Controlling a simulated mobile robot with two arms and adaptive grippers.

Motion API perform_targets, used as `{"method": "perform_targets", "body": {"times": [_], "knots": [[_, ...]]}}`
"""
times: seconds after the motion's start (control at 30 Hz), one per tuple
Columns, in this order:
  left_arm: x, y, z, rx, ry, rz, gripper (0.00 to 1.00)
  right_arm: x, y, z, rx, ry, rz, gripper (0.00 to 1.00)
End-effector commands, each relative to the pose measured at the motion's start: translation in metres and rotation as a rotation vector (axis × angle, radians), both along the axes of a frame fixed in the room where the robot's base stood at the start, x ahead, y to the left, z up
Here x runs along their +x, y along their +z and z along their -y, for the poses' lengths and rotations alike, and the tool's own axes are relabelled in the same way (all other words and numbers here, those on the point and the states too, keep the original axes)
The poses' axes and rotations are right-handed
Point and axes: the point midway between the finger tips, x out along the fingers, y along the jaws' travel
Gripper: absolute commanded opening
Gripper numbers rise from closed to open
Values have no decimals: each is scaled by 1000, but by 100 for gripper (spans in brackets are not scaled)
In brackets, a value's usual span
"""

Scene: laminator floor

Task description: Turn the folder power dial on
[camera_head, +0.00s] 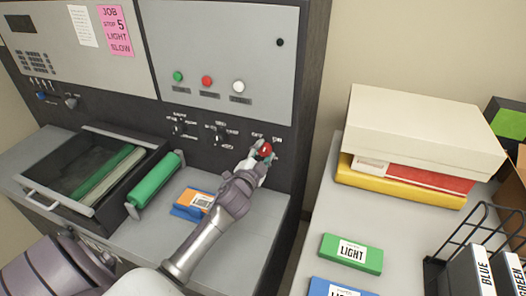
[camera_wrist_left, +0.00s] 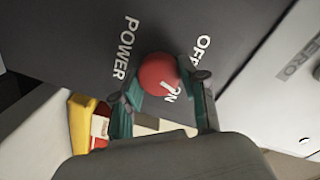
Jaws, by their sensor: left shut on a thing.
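The red power dial (camera_head: 265,149) is on the dark lower panel of the machine, at the right end of the row of knobs. My left gripper (camera_head: 262,154) reaches it from below and is shut around it. In the left wrist view the round red dial (camera_wrist_left: 157,72) sits between the two green-grey fingertips (camera_wrist_left: 166,88). The labels POWER, OFF and ON show around it. A white mark on the dial's lower right side points toward the ON label. My right gripper is in neither view.
Black knobs (camera_head: 218,138) lie left of the dial. Green, red and white buttons (camera_head: 207,80) are above. A tray (camera_head: 84,172), a green roller (camera_head: 155,179) and an orange-blue pack (camera_head: 193,204) rest below. A side table holds boxes (camera_head: 425,126), a green LIGHT pack (camera_head: 351,254) and a rack (camera_head: 470,245).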

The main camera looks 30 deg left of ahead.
Motion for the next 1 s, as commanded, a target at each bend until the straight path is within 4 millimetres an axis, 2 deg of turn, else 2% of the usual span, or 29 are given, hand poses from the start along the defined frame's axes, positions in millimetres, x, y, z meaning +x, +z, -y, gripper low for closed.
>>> {"method": "perform_targets", "body": {"times": [0.5,1.0], "knots": [[0,0,1,396,0,-95,8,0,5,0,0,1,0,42],[0,-1,1,518,0,-125,8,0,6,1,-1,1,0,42]]}}
